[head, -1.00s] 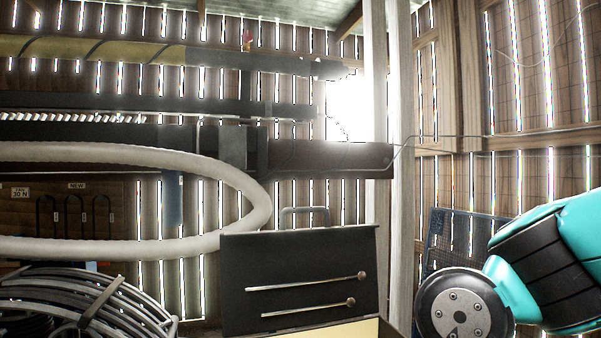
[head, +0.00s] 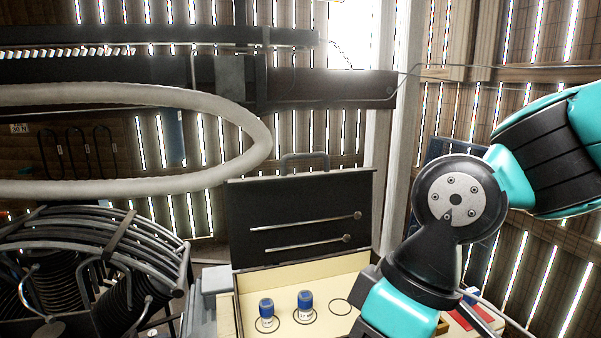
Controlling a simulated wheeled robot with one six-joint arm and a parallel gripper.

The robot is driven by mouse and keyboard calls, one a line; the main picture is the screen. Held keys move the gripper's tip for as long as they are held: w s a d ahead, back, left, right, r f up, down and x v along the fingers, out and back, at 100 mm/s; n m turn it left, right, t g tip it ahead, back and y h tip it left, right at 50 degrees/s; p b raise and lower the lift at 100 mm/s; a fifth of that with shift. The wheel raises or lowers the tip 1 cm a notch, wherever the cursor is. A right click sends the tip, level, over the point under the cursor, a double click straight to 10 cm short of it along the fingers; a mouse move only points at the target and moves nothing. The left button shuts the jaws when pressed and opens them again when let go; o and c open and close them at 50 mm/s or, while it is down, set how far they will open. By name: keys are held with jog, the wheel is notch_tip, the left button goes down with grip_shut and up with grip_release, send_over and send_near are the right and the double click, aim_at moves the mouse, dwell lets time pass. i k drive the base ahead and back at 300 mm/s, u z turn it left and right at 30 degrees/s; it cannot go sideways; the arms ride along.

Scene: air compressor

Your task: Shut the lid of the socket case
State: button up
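The socket case stands open in the head view. Its dark lid (head: 300,215) is raised upright at the back, with two metal rods across its inner face and a handle (head: 304,158) on its top edge. The cream case bottom (head: 345,277) holds two blue-topped sockets (head: 305,302) standing on ringed spots; another ring to their right is empty. My arm comes in from the right, in front of the right part of the case, and hides that part. My gripper is not in view.
A coil of grey hose or tubing (head: 95,245) stands left of the case. A thick pale hose loop (head: 240,110) hangs behind at upper left. A red item (head: 470,318) lies at the lower right beside the case.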

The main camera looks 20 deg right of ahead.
aim_at(284, 217)
jog(key=z, duration=1.7)
jog(key=k, duration=0.75)
jog(key=u, duration=1.35)
jog(key=i, duration=1)
